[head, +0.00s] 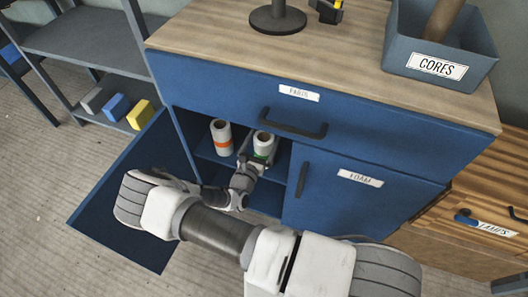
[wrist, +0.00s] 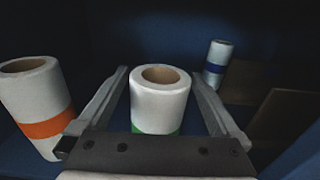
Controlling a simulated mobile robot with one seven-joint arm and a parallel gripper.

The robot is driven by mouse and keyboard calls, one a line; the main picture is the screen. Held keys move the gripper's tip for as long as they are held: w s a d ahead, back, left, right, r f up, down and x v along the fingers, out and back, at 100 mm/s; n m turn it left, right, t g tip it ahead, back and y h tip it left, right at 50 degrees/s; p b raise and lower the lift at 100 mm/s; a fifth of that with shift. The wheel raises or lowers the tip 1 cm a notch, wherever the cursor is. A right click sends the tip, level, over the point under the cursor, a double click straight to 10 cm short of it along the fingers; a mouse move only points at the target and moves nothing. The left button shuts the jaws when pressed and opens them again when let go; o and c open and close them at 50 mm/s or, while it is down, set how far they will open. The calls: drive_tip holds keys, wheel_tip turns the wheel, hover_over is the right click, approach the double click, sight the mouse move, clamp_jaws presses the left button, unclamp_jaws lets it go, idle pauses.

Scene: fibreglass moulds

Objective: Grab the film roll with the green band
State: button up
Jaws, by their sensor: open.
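The film roll with the green band (head: 263,144) stands upright on a shelf inside the open blue cabinet. In the wrist view the white roll (wrist: 160,100) stands between the two fingers of my gripper (wrist: 163,95), with a strip of its green band showing low down. The lower part of the roll is hidden behind the gripper body. My gripper also shows in the head view (head: 257,160), reaching into the cabinet. Its fingers are open, one on each side of the roll, with gaps visible on both sides.
A roll with an orange band (wrist: 38,108) stands close to the left of my gripper. A roll with a blue band (wrist: 217,64) stands farther back right, near brown panels (wrist: 280,120). The open cabinet door (head: 130,200) lies left of my arm. A drawer handle (head: 293,123) juts out above.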

drive_tip(key=shift+w+d, duration=0.2)
drive_tip(key=shift+w, duration=0.25)
clamp_jaws()
